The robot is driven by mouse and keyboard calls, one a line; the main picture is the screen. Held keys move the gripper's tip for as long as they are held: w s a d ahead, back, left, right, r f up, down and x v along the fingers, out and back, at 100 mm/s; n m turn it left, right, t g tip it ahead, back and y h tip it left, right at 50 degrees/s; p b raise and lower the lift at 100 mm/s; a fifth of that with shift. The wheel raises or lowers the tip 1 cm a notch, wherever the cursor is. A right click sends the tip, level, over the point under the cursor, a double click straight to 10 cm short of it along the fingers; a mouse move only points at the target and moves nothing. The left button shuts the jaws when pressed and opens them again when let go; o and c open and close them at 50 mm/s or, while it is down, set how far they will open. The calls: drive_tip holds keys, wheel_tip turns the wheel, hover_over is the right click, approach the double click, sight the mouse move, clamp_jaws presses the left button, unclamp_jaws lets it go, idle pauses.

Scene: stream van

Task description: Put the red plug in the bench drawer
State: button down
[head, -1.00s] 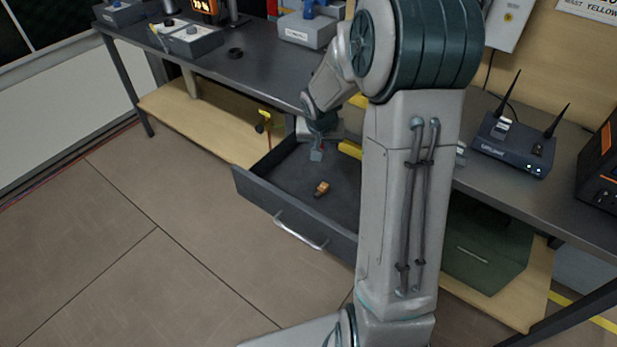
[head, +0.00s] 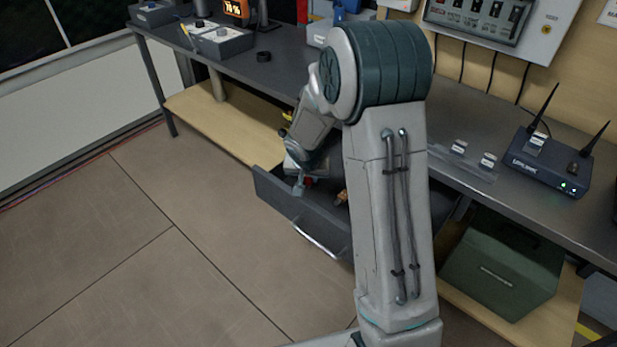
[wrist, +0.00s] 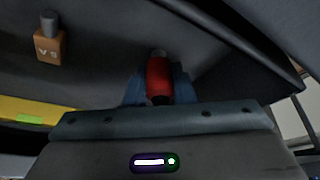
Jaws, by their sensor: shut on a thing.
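My gripper (wrist: 160,84) is shut on the red plug (wrist: 159,78), which sits between its blue fingers in the wrist view. In the head view my gripper (head: 300,186) is over the open bench drawer (head: 292,208), near its front left part, with a bit of red at its tip. The drawer's dark floor and a wall edge fill much of the wrist view. I cannot tell whether the plug touches the drawer floor.
An orange-brown plug (wrist: 48,44) marked "V9" lies in the drawer, and a yellow thing (wrist: 35,110) is at the wrist view's left. A green box (head: 500,270) is on the lower shelf. A router (head: 548,160) stands on the bench.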

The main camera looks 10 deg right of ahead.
drive_tip(key=shift+f, duration=0.1)
drive_tip(key=c, duration=1.2)
unclamp_jaws()
drive_tip(key=shift+c, duration=0.2)
